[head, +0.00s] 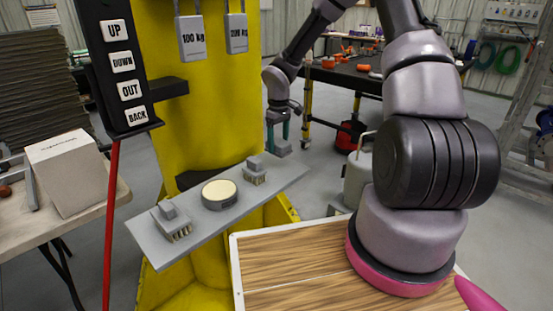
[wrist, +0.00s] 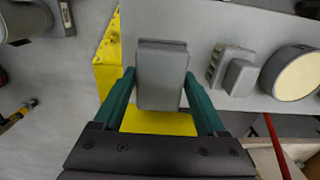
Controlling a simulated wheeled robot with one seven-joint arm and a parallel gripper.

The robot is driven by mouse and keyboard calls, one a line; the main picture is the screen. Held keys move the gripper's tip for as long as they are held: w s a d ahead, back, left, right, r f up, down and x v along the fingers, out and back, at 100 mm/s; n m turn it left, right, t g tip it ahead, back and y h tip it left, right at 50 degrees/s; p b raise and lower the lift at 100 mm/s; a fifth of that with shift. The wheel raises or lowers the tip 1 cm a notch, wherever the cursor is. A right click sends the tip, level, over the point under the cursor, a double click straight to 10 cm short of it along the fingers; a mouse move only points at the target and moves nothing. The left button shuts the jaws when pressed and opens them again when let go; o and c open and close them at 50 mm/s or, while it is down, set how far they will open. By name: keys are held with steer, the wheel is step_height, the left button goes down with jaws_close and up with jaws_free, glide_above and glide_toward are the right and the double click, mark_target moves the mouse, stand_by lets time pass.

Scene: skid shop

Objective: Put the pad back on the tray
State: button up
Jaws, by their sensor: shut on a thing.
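My gripper (head: 278,128) has teal fingers and is shut on a grey block-like pad (wrist: 162,75). The pad fills the space between the fingers in the wrist view and shows small below them in the head view (head: 281,149). The tray (head: 285,181) is a long grey slanting plate in front of the yellow column. In the head view the held pad is near the tray's far right end. In the wrist view it overlaps the tray (wrist: 215,22); I cannot tell whether they touch.
A grey ridged block (head: 255,170) stands on the tray near the held pad. A round cream-topped disc (head: 219,194) and another ridged block (head: 172,222) stand further left. A black button panel (head: 127,92) hangs at left. A wooden-topped surface (head: 290,270) lies in front.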

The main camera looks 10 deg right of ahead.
steer(key=shift+f, duration=2.95)
steer(key=shift+f, duration=0.1)
steer(key=o, duration=1.1)
